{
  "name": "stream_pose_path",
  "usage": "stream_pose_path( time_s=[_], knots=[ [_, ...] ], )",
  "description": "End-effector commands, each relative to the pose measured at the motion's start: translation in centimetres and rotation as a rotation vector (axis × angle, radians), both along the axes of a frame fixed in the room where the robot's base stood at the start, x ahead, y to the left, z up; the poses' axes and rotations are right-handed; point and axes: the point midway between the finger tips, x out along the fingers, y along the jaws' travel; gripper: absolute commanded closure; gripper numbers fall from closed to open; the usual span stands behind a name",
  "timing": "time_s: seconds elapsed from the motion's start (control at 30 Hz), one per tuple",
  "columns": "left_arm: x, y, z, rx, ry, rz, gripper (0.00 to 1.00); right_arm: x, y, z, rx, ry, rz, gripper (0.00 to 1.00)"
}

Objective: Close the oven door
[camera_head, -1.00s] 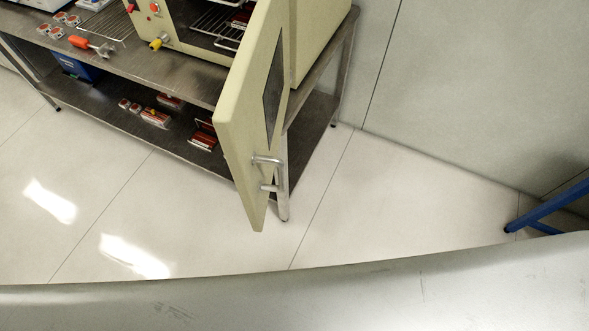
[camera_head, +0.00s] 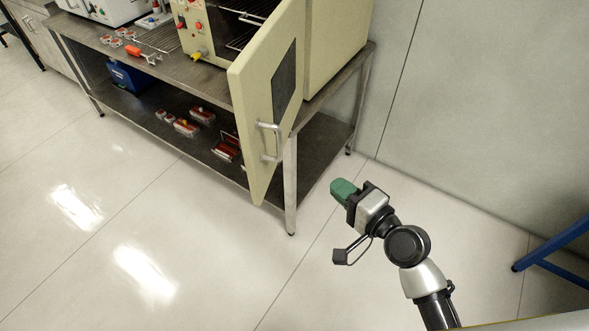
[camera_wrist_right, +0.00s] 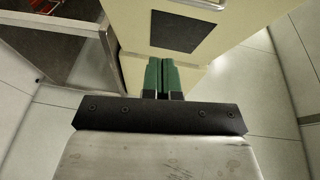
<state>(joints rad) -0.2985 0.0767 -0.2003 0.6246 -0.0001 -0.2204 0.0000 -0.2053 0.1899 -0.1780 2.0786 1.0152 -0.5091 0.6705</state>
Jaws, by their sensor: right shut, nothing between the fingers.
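The cream oven door (camera_head: 250,120) stands wide open in the head view, swung out past the front of the bench, with a dark window and a metal handle (camera_head: 270,141) on its face. The oven body (camera_head: 335,40) is behind it on the bench. My right gripper (camera_head: 336,190) is to the right of the door and apart from it, its green fingers shut and empty. In the right wrist view the green fingers (camera_wrist_right: 164,76) are together, with the door (camera_wrist_right: 205,20) and its dark window ahead of them. My left gripper is not in view.
A steel bench (camera_head: 200,75) carries the oven, with red-topped parts (camera_head: 186,127) on its lower shelf. A grey wall (camera_head: 460,110) stands behind at the right. A blue frame (camera_head: 552,245) is at the right edge. The floor in front is clear.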

Motion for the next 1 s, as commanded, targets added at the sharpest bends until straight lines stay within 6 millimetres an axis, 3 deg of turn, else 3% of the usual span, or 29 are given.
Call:
stream_pose_path(
  time_s=[0.17,0.43,0.7,1.0],
  knots=[
    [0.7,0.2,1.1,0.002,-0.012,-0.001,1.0,2.8,2.1,0.1,0.001,0.0,-0.001,1.0],
    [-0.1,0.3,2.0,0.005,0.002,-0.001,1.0,7.4,5.5,-0.5,-0.001,0.0,0.0,1.0],
    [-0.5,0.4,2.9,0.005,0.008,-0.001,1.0,7.6,8.7,-1.1,-0.003,0.001,-0.002,1.0],
    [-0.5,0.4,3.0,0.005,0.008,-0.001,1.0,7.6,9.1,-1.2,-0.005,0.0,-0.002,1.0]
  ],
)
